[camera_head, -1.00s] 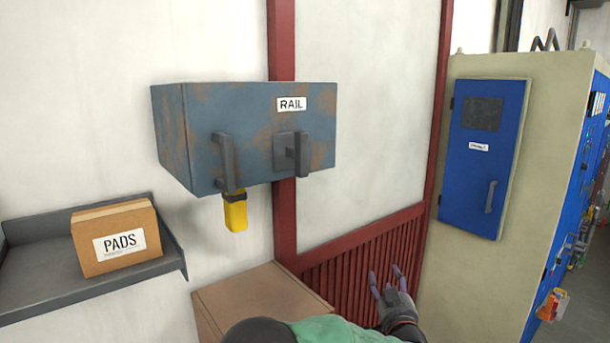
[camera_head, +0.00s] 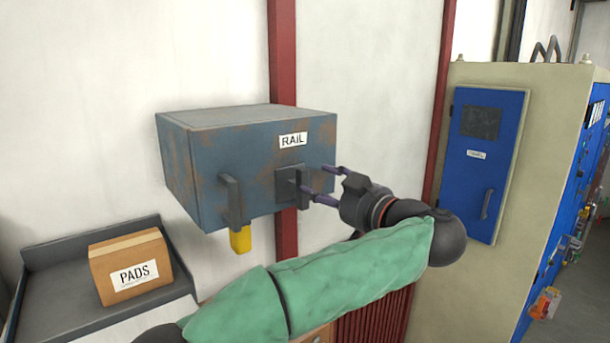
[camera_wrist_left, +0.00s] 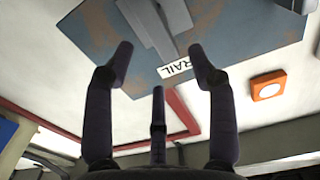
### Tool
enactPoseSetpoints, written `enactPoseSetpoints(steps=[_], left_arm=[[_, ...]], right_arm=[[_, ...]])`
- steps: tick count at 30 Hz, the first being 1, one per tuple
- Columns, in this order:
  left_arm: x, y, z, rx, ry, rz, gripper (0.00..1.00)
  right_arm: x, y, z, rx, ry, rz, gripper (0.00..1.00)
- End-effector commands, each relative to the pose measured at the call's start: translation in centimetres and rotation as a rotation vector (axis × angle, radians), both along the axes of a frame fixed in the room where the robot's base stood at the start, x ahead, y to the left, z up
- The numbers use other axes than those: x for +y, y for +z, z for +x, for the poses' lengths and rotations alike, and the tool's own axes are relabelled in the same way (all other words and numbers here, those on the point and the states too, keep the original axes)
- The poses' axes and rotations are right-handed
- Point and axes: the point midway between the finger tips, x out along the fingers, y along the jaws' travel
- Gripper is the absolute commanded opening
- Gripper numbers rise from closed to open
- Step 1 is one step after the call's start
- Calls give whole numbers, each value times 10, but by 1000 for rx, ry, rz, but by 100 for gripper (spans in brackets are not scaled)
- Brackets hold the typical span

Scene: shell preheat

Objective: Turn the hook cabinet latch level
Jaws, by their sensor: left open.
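The blue-grey, rust-patched cabinet (camera_head: 250,155) labelled RAIL hangs on the wall in the head view. Its dark latch (camera_head: 303,190) sits on a square plate on the right of the front and stands about upright, not level. My left gripper (camera_head: 316,181) is open at the latch's right, fingers pointing at it; the fingertips look very close, and contact is unclear. In the left wrist view the open fingers (camera_wrist_left: 161,60) point toward the cabinet front (camera_wrist_left: 225,45), with the grey latch (camera_wrist_left: 152,25) ahead, past their tips. My right gripper is out of view.
A fixed handle (camera_head: 230,200) is left of the latch, with a yellow piece (camera_head: 240,240) below the cabinet. A PADS box (camera_head: 130,265) sits on a shelf (camera_head: 50,305) at left. A cabinet with a blue door (camera_head: 482,165) stands at right.

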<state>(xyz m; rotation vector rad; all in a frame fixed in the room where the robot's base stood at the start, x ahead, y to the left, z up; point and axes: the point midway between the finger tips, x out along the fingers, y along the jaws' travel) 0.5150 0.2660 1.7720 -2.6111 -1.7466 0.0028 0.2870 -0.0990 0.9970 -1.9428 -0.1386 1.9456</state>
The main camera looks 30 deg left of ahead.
Motion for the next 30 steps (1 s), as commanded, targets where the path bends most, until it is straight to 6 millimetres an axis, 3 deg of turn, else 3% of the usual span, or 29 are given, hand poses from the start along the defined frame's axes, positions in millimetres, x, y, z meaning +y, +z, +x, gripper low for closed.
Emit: enactPoseSetpoints(steps=[3, 9, 23, 24, 30], left_arm=[[22, 1, 8, 0, 5, 1, 57], [47, 1, 19, -1, 3, 1, 57], [59, 0, 24, -2, -1, 1, 57], [59, 0, 24, -2, -1, 1, 54], [59, 0, 24, -2, -1, 1, 0]], right_arm=[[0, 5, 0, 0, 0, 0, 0], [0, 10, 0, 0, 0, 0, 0], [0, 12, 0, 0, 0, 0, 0], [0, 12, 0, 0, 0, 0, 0], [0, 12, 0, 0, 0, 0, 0]])
